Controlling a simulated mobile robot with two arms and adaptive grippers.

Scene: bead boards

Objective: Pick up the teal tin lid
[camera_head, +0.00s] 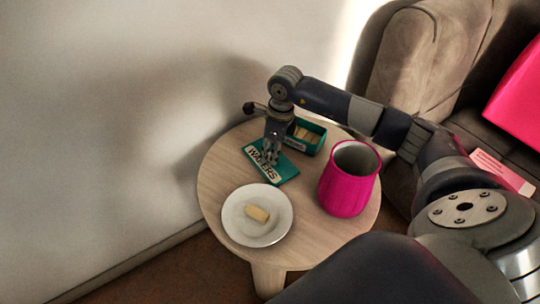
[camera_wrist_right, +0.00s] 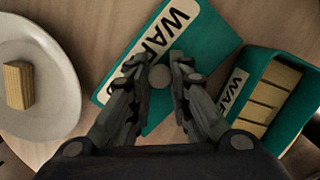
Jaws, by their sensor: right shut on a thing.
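The teal tin lid (camera_head: 287,172), flat and rectangular with a cream WAFERS label, is at the back middle of the small round table. It also shows in the right wrist view (camera_wrist_right: 205,42), with a small round knob on top. My right gripper (camera_head: 270,156) points down over the lid; in the wrist view its fingertips (camera_wrist_right: 160,78) are shut on the knob. The lid is at or very near the table top; I cannot tell if there is a gap under it. My left gripper is not in view.
The open teal tin (camera_head: 318,146) with wafers stands just right of the lid. A pink ribbed vessel (camera_head: 345,193) stands at the right. A white plate (camera_head: 237,228) with a wafer (camera_head: 257,214) is at the front. The wall is close at the left, a sofa (camera_head: 405,55) at the right.

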